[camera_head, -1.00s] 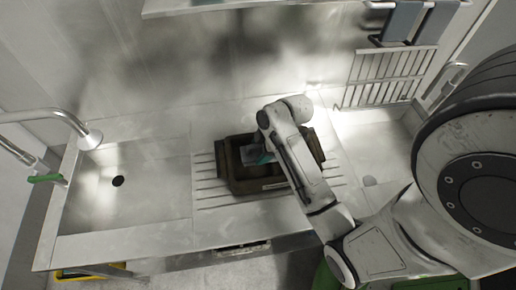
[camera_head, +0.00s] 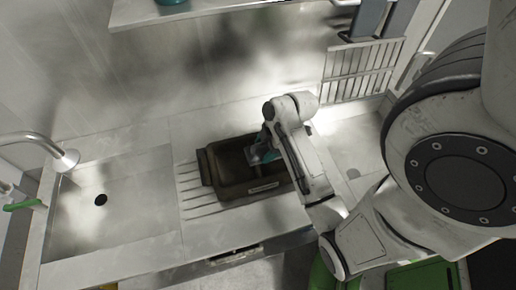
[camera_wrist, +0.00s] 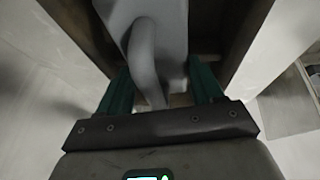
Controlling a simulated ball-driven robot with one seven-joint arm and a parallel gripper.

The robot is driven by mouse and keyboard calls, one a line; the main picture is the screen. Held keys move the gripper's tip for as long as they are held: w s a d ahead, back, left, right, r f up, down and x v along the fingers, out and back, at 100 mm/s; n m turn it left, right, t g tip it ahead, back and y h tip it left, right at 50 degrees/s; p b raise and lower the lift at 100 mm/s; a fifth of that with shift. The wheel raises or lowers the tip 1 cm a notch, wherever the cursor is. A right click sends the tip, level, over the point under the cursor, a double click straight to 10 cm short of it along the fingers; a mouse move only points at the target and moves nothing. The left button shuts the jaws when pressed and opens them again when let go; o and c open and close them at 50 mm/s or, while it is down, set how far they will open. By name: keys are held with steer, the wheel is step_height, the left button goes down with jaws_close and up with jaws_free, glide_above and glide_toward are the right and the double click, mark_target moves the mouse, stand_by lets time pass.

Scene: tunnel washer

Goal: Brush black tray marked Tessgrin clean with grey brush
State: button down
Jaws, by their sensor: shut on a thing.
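The black tray (camera_head: 232,174) looks dark brown-black and sits on the ribbed drainboard between the two sink basins. A pale label shows on its front wall, too small to read. My gripper (camera_head: 266,152) reaches down into the tray. In the wrist view, the green fingers of my gripper (camera_wrist: 163,95) are shut on the grey brush (camera_wrist: 155,45), whose smooth grey body extends ahead into the tray. The tray's dark wall (camera_wrist: 245,35) shows beside it. The brush's bristles and much of the tray floor are hidden by the brush and my arm.
The left sink basin (camera_head: 125,205) is empty with a dark drain, and a tap (camera_head: 45,145) stands over it. A wire rack (camera_head: 362,70) leans at the back right, by the right basin. A shelf (camera_head: 200,10) runs along the back wall.

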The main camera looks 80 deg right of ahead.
mark_target(255, 147)
steer(key=shift+s, duration=0.25)
steer(key=shift+w+a, duration=0.75)
steer(key=shift+w, duration=0.55)
steer(key=shift+w+a, duration=0.7)
steer(key=shift+w, duration=0.6)
steer(key=shift+w+a, duration=0.75)
steer(key=shift+w, duration=0.55)
steer(key=shift+s+d, duration=0.4)
steer(key=shift+s, duration=0.3)
steer(key=shift+s+d, duration=0.4)
steer(key=shift+s, duration=0.25)
steer(key=shift+s+d, duration=0.4)
steer(key=shift+s, duration=0.3)
steer(key=shift+s+d+f, duration=0.1)
steer(key=shift+s+d, duration=0.4)
steer(key=shift+s, duration=0.35)
steer(key=shift+s+d, duration=0.45)
steer(key=shift+s, duration=0.35)
steer(key=shift+w+a, duration=0.5)
steer(key=shift+w, duration=0.4)
steer(key=shift+w+a, duration=0.5)
steer(key=shift+w, duration=0.35)
steer(key=shift+r, duration=5.2)
